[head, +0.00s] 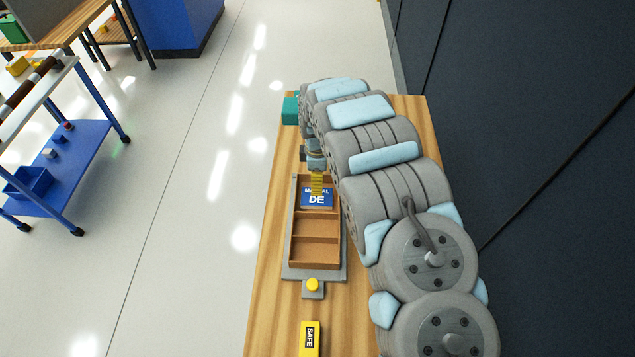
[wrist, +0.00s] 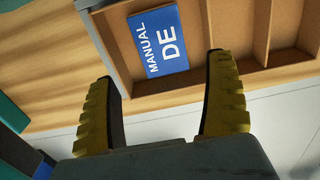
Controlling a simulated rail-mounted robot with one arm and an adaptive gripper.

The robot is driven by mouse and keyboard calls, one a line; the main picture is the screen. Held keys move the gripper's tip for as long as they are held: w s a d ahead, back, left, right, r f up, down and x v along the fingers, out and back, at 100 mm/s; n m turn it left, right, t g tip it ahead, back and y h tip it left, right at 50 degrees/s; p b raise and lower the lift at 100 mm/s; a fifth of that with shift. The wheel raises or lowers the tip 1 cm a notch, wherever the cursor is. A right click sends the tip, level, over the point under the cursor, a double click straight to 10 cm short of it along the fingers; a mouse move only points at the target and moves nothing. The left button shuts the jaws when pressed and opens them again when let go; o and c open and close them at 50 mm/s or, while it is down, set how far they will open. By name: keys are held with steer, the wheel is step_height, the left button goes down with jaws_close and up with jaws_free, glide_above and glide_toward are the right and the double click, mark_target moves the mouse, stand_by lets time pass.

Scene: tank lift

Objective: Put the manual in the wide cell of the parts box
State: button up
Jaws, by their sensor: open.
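The blue manual (head: 317,199), marked "MANUAL DE", lies in the far cell of the brown parts box (head: 292,240). That cell looks the widest of the three. In the wrist view the manual (wrist: 158,41) appears flat inside the box walls (wrist: 185,92), face up. My gripper (head: 316,188) is above the far end of the box. In the wrist view its yellow fingers (wrist: 162,68) are spread wide, with nothing held between them. The manual lies beyond the fingertips, apart from them as far as I can see. The other two cells look empty.
The box sits on a grey plate (head: 287,273) with a yellow button (head: 313,285) at its near end, on a wooden bench (head: 265,300). A yellow "SAFE" block (head: 310,338) lies nearer. A teal object (head: 290,110) stands behind. A blue cart (head: 75,150) is at left.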

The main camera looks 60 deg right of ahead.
steer(key=shift+r, duration=1)
